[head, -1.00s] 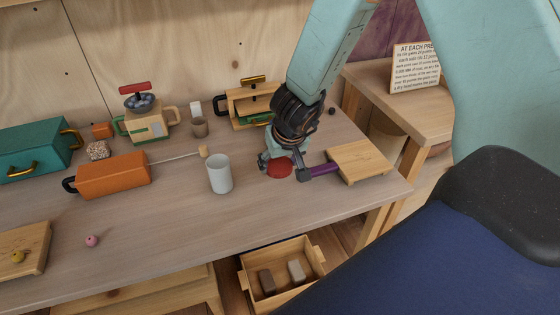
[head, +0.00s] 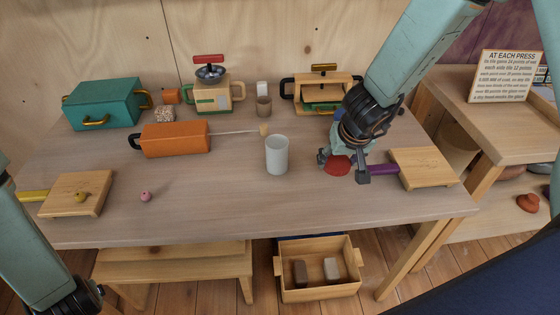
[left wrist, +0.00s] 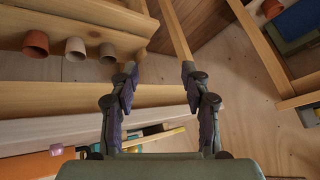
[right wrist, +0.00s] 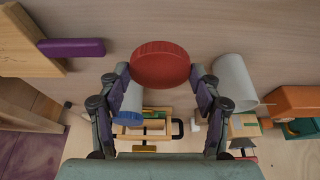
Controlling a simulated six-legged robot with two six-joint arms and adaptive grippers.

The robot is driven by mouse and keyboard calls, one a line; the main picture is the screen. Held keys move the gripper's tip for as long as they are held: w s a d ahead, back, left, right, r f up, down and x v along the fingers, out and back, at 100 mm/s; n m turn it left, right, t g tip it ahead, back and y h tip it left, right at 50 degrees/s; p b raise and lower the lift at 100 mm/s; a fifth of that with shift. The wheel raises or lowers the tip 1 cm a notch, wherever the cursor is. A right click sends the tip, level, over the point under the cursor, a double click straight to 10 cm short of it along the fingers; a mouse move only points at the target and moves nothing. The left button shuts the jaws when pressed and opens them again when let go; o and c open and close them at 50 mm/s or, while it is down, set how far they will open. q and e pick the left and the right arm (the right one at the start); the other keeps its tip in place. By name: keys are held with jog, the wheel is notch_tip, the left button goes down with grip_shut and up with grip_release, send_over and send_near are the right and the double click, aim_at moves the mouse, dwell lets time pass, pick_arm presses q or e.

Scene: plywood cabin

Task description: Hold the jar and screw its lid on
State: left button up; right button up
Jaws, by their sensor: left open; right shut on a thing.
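The jar is a pale grey-white cylinder (head: 277,155) standing upright and open-topped on the table. It also shows at the right of the right wrist view (right wrist: 235,82). The lid is a red ribbed disc (head: 337,166), right of the jar and apart from it. My right gripper (head: 345,170) is shut on the lid, which sits between its fingertips in the right wrist view (right wrist: 160,64). I cannot tell whether it touches the table. My left gripper (left wrist: 158,72) is open and empty, low at the front left, away from the jar.
An orange box (head: 176,139) with a thin rod lies left of the jar. A board with a purple handle (head: 424,168) is right of the lid. Another board (head: 70,204) lies at the left. A wooden crate (head: 318,291) stands below.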

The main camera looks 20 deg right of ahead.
notch_tip(320, 180, down, 2)
jog(key=shift+s+f+b, duration=0.1)
jog(key=shift+f+b, duration=0.05)
jog(key=shift+b, duration=0.8)
jog(key=shift+f+b, duration=0.8)
pick_arm(q)
jog(key=w+a+r+n+y, duration=0.4)
jog(key=w+r, duration=0.3)
jog(key=w, duration=0.1)
jog(key=w+a+r+n+y, duration=0.3)
jog(key=w+a+r+n, duration=0.1)
jog(key=w+r, duration=0.4)
jog(key=shift+w+a+n+y, duration=0.4)
jog(key=shift+w+n, duration=0.35)
jog(key=shift+n, duration=0.05)
jog(key=shift+c, duration=0.4)
jog(key=shift+f, duration=0.1)
jog(key=shift+c, duration=0.6)
jog(key=shift+w+d, duration=0.1)
pick_arm(e)
jog(key=shift+d, duration=0.1)
